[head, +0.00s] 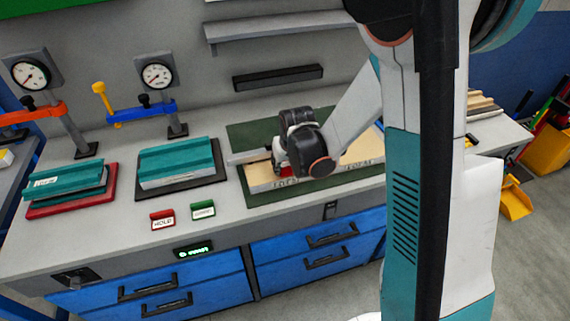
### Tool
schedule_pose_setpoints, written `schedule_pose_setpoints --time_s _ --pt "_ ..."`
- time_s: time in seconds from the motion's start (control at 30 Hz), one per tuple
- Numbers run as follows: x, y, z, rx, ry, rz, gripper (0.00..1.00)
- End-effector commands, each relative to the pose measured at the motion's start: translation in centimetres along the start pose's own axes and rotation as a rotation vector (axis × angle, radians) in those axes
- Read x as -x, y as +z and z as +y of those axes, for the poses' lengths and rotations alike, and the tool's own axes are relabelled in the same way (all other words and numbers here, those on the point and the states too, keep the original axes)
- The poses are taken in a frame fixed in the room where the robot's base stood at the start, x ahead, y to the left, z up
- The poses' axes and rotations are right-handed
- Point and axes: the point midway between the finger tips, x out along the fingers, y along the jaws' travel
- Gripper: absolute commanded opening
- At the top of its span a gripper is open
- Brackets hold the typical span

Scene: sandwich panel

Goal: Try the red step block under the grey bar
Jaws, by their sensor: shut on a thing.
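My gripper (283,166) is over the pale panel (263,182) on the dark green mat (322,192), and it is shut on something. A small patch of red, likely the red step block (284,171), shows just below my gripper. The grey bar (249,156) lies across the panel and runs in behind my gripper from the left. My wrist and fingers hide most of the block and part of the bar. I cannot tell whether the block is under the bar or beside it, or whether it touches the panel.
Left of the mat are teal panels on a black base (212,187) and on a red base (112,196). Two dial gauges stand behind them, with a blue clamp arm (150,111) and an orange one (30,115). Red (162,221) and green (203,211) label blocks lie in front.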

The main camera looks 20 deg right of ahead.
Motion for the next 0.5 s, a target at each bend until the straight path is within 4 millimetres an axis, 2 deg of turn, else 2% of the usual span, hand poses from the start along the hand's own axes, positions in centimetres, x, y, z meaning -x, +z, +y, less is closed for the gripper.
schedule_pose_setpoints --time_s 0.5 --pt "-0.15 -0.36 0.00 0.000 0.000 0.000 0.09"
